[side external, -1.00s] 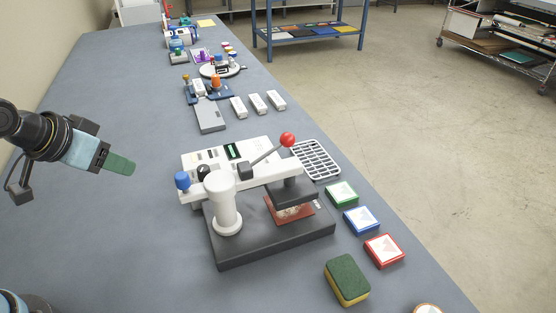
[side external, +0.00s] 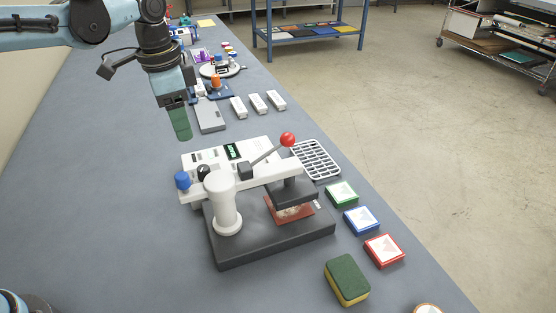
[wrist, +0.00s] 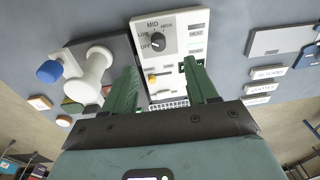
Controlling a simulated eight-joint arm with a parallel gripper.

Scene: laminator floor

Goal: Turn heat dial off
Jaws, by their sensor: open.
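The heat dial (wrist: 157,42) is a dark round knob on the white control panel (wrist: 185,35) of the press, with OFF, LOW, MID and HIGH printed around it. Which mark its pointer meets is too small to tell. In the side view the dial (side external: 204,171) is a black knob behind the press arm, near the panel's left end. My gripper (side external: 181,136) hangs above and behind the panel, pointing down, apart from the dial. In the wrist view my gripper (wrist: 162,66) is open and empty, its green fingers apart below the dial.
A grey plate (side external: 210,115) and white labelled blocks (side external: 258,103) lie behind. The table's left side is clear.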

